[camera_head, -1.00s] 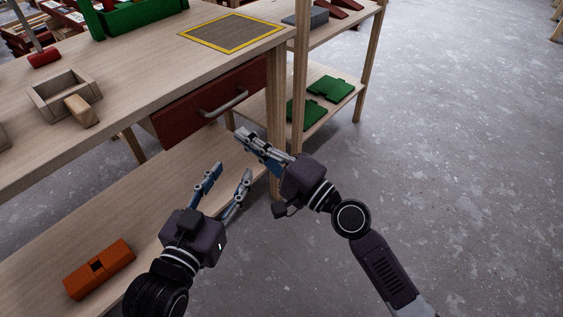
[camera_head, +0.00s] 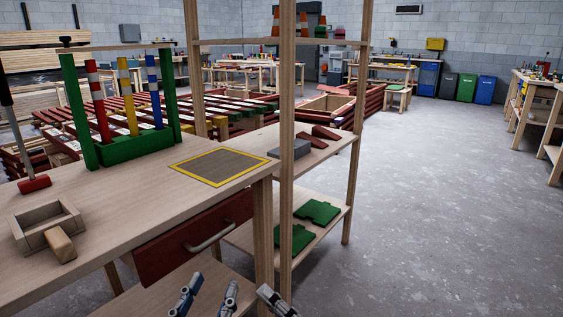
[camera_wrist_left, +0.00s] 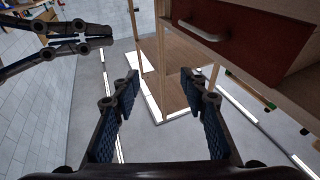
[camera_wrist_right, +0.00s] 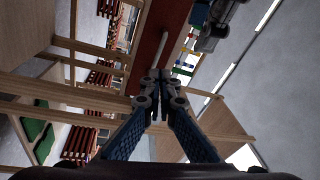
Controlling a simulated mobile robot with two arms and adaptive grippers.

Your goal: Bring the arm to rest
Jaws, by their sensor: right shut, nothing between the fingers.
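My left gripper (camera_head: 213,284) shows only its fingers at the bottom edge of the head view, in front of the workbench. In the left wrist view its two fingers (camera_wrist_left: 160,76) stand apart with nothing between them. My right gripper (camera_head: 268,293) is just right of it, at the same bottom edge, mostly cut off. In the right wrist view its fingertips (camera_wrist_right: 159,76) meet, and they hold nothing. The left wrist view also shows my right gripper at upper left. Most of both arms is out of the head view.
The workbench (camera_head: 120,222) has a red drawer (camera_head: 170,252) with a metal handle, close beyond my grippers. A wooden box (camera_head: 35,222), a yellow-edged mat (camera_head: 222,167) and a green rack (camera_head: 135,148) with painted battens stand on it. A shelf post (camera_head: 287,200) rises nearby. Open floor (camera_head: 430,220) lies right.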

